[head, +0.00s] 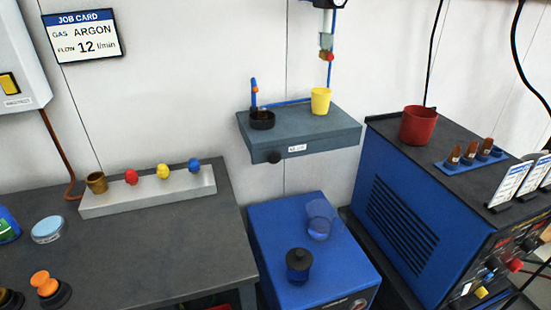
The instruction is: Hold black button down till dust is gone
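A round black button (273,157) sticks out of the front face of the grey wall shelf (325,138), beside a small white label too small to read for sure. On the shelf's left end stands a black dish (262,122) with something dark brownish inside; whether this is dust I cannot tell. A thin blue pipe with an orange-red fitting (255,90) rises beside the dish. Neither of my grippers is in view, and nothing touches the button.
A yellow cup (320,101) stands on the shelf. The blue box (345,262) below carries a clear bluish cup (320,218). A welding machine (400,220) with a red cup (418,125) is at right. A dark bench (130,250) is at left. Space before the shelf is clear.

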